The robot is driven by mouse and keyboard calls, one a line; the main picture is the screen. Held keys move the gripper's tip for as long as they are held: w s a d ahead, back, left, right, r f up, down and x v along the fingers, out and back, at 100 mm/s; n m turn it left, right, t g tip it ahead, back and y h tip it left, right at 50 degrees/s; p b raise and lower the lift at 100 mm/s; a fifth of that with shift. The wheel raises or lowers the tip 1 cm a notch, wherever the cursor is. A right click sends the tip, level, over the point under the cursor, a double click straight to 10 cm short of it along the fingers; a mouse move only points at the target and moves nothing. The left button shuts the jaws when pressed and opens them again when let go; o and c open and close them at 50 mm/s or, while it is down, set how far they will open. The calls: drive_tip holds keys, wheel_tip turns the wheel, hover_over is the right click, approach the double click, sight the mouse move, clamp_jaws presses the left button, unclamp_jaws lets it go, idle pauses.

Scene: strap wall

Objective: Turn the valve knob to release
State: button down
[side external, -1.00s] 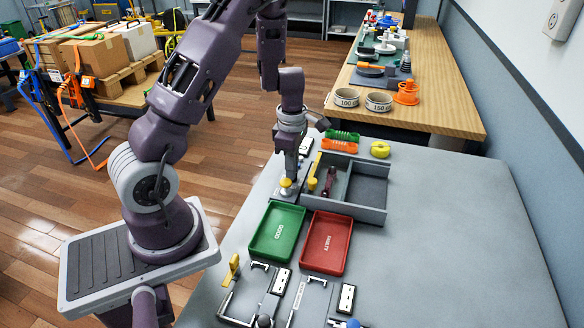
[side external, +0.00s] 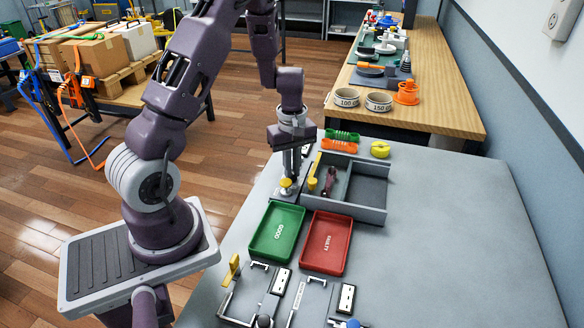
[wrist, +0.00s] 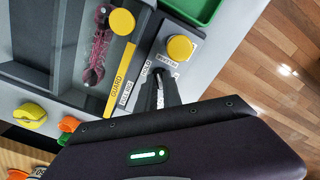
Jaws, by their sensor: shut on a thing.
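My gripper (side external: 289,172) points straight down at the grey valve plate (side external: 281,193) at the left edge of the grey table. In the wrist view its fingertips (wrist: 164,84) are close together on a small dark knob, mostly hidden by them, which I take for the valve knob. White labels stand beside the fingertips: one reads HOLD (wrist: 146,68), and another, likely RELEASE (wrist: 168,62), is hard to read. A round yellow knob (wrist: 180,47) stands on the same plate, in front of the fingers. It also shows in the side view (side external: 286,184).
A grey two-part box (side external: 367,211) with a yellow GUARD strip (wrist: 119,75) stands close beside the plate. A green GOOD tray (side external: 262,244) and a red FAULTY tray (side external: 314,258) lie nearer. The table's right side is clear.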

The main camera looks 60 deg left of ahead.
drive_tip(key=m, duration=0.4)
drive_tip(key=shift+m, duration=1.8)
drive_tip(key=c, duration=1.5)
unclamp_jaws()
wheel_tip(320, 180, up, 7)
drive_tip(key=shift+r, duration=0.1)
